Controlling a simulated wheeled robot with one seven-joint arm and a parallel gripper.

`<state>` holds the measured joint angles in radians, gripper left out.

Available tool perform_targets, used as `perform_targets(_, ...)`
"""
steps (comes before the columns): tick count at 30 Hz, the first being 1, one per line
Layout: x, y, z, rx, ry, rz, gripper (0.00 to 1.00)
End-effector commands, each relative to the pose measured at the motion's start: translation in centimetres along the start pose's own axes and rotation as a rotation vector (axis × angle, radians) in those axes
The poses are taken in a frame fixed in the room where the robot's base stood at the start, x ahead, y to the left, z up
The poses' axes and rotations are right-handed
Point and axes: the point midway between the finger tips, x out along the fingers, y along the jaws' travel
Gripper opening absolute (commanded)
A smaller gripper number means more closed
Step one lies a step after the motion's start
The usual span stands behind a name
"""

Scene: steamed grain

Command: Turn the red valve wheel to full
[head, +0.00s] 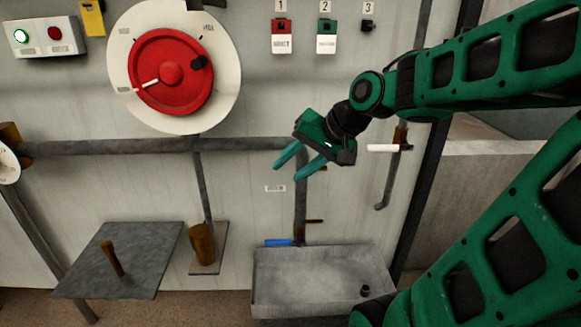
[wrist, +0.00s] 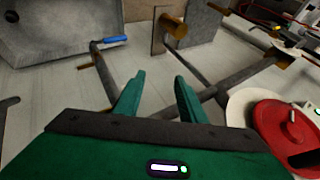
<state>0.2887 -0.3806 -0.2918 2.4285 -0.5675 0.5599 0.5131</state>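The red valve wheel (head: 172,90) is mounted on a round white dial plate (head: 124,57) on the wall, at the upper left of the head view. A white pointer line on the wheel runs from the hub toward the lower left, and a dark knob sits at its right. The wheel also shows at the right edge of the wrist view (wrist: 283,128), partly cut off. My gripper (head: 290,168) is open and empty, to the right of and below the wheel, well apart from it. Its fingers also show in the wrist view (wrist: 157,97).
A horizontal pipe (head: 100,147) runs below the wheel. Tags (head: 282,35) hang right of it; a switch box (head: 45,35) is at left. A grey table (head: 130,245) with a brown peg, a brown cylinder (head: 202,243) and a grey basin (head: 320,270) stand below. A white-handled lever (head: 385,148) is at right.

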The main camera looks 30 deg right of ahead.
Motion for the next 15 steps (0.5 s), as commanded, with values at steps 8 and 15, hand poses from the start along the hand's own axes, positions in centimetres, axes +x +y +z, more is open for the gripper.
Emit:
perform_targets(8, -0.8, -1.1, -0.1, 0.018, 0.015, -0.031, 0.0)
perform_targets(15, -4.8, -5.3, -0.3, 0.137, 0.05, -0.183, 0.0)
